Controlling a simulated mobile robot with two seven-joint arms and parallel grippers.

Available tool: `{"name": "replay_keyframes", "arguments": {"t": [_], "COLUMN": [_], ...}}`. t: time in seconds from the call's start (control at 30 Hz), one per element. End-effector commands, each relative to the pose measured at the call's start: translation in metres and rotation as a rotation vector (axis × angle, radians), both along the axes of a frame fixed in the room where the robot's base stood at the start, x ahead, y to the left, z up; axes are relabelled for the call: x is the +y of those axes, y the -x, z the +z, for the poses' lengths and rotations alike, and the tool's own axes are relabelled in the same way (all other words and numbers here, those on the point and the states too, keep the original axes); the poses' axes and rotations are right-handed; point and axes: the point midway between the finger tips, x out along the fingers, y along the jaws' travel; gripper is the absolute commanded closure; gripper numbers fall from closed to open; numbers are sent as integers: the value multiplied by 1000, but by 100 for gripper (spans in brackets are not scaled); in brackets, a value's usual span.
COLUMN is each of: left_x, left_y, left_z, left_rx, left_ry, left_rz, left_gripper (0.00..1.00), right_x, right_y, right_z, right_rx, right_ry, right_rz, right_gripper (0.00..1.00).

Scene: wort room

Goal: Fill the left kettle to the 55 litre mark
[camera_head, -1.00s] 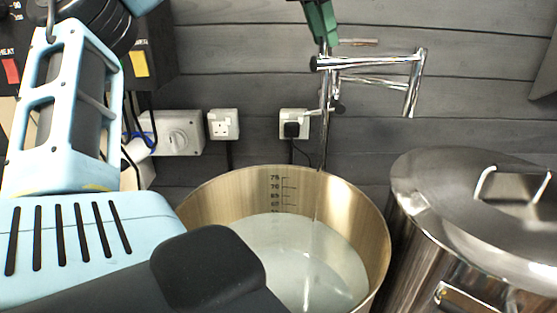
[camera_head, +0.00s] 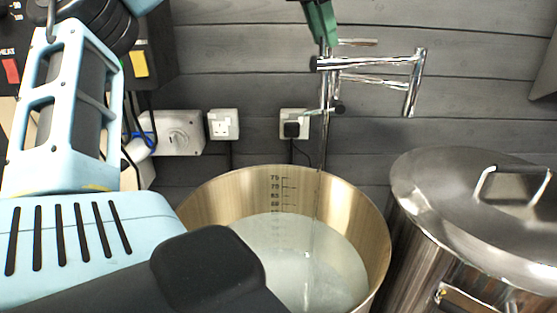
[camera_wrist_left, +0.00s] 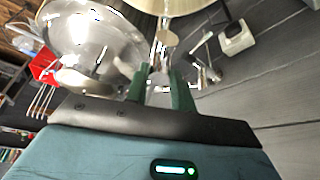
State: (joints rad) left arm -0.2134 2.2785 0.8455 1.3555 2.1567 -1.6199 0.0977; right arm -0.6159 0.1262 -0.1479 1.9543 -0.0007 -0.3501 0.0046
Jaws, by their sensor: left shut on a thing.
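The open left kettle (camera_head: 205,198) has a brassy inner wall with a volume scale. The water (camera_head: 285,255) in it meets the wall just below the lowest clearly readable marks, near 60; the mark at the waterline is too small to read. A thin stream (camera_head: 318,225) falls into the water. My left gripper (camera_head: 325,38) has green fingers at the chrome tap pipework (camera_head: 325,85), above the kettle's back rim. In the left wrist view the fingers (camera_wrist_left: 160,85) are shut on a small tap part, probably its handle, mostly hidden between them. My right gripper is out of view.
A steel kettle with a closed lid (camera_head: 450,200) stands close on the right. A chrome swing arm (camera_head: 385,65) sticks out right of the tap. Wall sockets (camera_head: 223,124) and a control box (camera_head: 150,55) are behind. My left arm covers the left foreground.

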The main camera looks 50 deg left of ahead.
Motion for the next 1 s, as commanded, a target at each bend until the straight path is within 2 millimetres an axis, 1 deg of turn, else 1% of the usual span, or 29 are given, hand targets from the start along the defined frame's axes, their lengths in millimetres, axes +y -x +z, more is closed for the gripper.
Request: {"name": "replay_keyframes", "arguments": {"t": [0.27, 0.37, 0.53, 0.7, 0.8, 1.0], "left_x": [0, -1, -3, -4, -4, -4], "left_y": [0, 1, 1, 1, 0, 0], "left_z": [1, 2, 2, 1, 1, 1], "left_rx": [-2, -2, -4, -2, -2, -2], "left_ry": [0, -2, -5, -4, -3, 0], "left_rz": [0, 29, 198, 383, 458, 494], "left_gripper": [99, 99, 99, 99, 99, 98], "right_x": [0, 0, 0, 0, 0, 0], "right_y": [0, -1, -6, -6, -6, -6], "right_z": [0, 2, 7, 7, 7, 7], "right_rx": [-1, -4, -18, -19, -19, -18], "right_ry": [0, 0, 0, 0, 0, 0], "right_rz": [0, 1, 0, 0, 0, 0], "right_gripper": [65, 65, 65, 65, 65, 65]}}
